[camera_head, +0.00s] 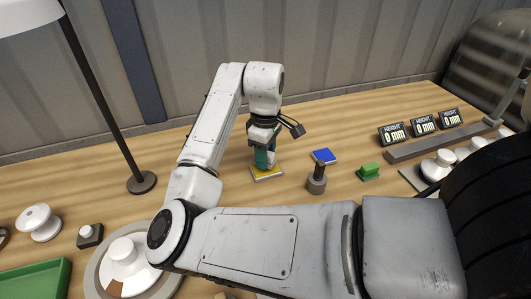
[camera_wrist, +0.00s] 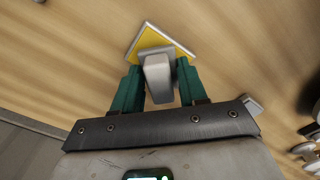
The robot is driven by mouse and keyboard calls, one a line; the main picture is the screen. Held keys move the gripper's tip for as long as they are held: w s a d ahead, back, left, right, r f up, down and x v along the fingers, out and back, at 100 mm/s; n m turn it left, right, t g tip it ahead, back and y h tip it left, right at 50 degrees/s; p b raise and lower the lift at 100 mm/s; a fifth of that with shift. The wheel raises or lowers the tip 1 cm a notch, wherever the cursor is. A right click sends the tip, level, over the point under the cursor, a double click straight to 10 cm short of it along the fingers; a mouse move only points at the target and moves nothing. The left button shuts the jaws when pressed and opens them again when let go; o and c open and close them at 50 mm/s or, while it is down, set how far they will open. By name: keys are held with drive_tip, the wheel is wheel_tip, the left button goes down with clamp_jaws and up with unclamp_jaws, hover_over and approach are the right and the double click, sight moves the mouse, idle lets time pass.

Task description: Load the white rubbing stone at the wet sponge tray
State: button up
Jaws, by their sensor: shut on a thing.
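My gripper (camera_head: 264,156) has teal fingers and points down over the yellow wet sponge tray (camera_head: 268,175), at the middle of the table. In the wrist view my gripper (camera_wrist: 157,92) is shut on the white rubbing stone (camera_wrist: 158,72), a pale block between the two fingers. The sponge tray (camera_wrist: 148,36), yellow with a pale rim, lies just beyond the stone's end. The fingers hide most of the stone in the head view. I cannot tell whether the stone touches the sponge.
A blue pad (camera_head: 324,156), a dark grey post (camera_head: 317,180) and a green block (camera_head: 368,172) stand right of the tray. Height displays (camera_head: 424,125) stand back right. A lamp base (camera_head: 142,183) stands left. White insulator parts (camera_head: 38,222) and a green tray (camera_head: 36,281) are front left.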

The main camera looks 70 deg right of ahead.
drive_tip(key=shift+r+p, duration=2.6)
drive_tip(key=shift+r, duration=0.1)
